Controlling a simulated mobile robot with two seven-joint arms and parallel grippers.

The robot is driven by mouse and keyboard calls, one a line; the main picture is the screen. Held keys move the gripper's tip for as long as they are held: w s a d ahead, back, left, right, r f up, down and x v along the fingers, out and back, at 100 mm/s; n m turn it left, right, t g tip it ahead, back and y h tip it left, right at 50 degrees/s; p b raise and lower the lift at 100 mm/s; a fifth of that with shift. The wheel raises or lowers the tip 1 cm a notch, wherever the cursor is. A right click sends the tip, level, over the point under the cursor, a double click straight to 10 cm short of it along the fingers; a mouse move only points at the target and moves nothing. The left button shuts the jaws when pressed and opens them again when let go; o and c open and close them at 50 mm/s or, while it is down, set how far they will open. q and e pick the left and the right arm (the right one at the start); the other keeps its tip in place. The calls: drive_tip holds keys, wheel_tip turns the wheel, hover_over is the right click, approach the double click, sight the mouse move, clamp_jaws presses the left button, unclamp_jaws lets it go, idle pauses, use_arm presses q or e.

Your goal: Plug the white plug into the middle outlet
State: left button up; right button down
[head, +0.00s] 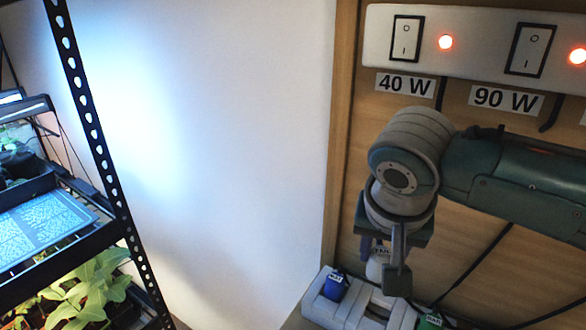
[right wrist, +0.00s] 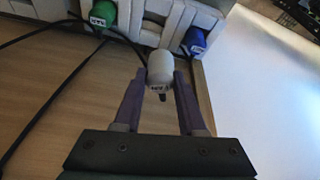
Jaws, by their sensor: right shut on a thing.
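The white plug (right wrist: 160,68) is between the purple fingers of my right gripper (right wrist: 160,85), which is shut on it; a short dark stub shows at its near end. In the head view the plug (head: 376,268) is partly hidden by my right gripper (head: 384,272). The white outlet strip (head: 318,308) is below, and also shows in the right wrist view (right wrist: 207,14). The middle outlet (right wrist: 150,30) lies between the green and blue plugs, just beyond the white plug. I cannot tell whether plug and outlet touch. My left gripper is not in view.
A blue plug (head: 336,287) and a green plug (head: 430,321) sit in the strip on either side of the middle. Black cords (right wrist: 60,95) cross the wooden panel. A switch panel (head: 470,40) is above; a plant rack (head: 95,120) stands left.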

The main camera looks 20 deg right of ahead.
drive_tip(key=f+b, duration=0.2)
drive_tip(key=d+f+b, duration=0.1)
drive_tip(key=f, duration=0.2)
drive_tip(key=s+f+b, duration=0.1)
drive_tip(key=f+b, duration=0.1)
drive_tip(key=shift+d+f+b, duration=0.15)
drive_tip(key=shift+f+b, duration=0.1)
drive_tip(key=shift+b, duration=0.1)
drive_tip(key=shift+f+b, duration=0.4)
drive_tip(key=shift+f, duration=0.45)
drive_tip(key=shift+c, duration=2)
unclamp_jaws()
